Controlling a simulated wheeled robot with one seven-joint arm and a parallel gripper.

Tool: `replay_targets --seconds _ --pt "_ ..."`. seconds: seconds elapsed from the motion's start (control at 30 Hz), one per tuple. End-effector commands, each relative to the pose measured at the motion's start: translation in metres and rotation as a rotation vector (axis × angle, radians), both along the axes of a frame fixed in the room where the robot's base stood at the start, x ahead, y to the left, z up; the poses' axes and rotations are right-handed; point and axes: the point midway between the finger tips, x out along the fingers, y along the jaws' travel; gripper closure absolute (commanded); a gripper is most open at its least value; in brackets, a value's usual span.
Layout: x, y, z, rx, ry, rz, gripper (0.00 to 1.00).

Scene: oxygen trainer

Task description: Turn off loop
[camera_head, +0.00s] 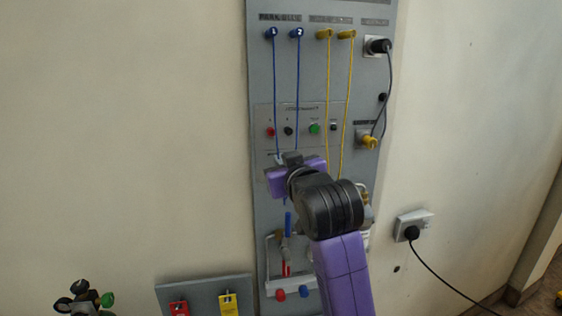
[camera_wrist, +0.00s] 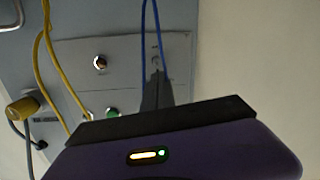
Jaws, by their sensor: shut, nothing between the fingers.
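A small control plate (camera_head: 300,113) on the grey wall panel (camera_head: 262,210) carries a red button (camera_head: 270,132), a black knob (camera_head: 288,131), a green button (camera_head: 314,128) and a dark switch (camera_head: 333,127). I cannot read which control belongs to the loop. My gripper (camera_head: 281,157) is at the panel just below the plate, by the lower ends of the blue cords. In the wrist view my gripper (camera_wrist: 157,76) has its fingers together and empty. A round knob (camera_wrist: 100,62) and the green button (camera_wrist: 112,112) show left of it; contact with the panel cannot be told.
Blue cords (camera_head: 297,80) and yellow cords (camera_head: 328,80) hang down the panel. A black cable and plug (camera_head: 378,46) are at upper right. Pipes with red and blue handles (camera_head: 288,224) are below. A wall socket (camera_head: 413,226) is at right.

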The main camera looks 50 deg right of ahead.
Motion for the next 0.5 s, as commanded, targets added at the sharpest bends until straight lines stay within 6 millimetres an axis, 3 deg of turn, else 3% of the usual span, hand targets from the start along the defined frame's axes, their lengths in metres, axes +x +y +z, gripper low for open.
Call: replay_targets --seconds 0.5 --pt "-0.001 0.0007 -0.0041 -0.051 -0.076 0.0 1.0"
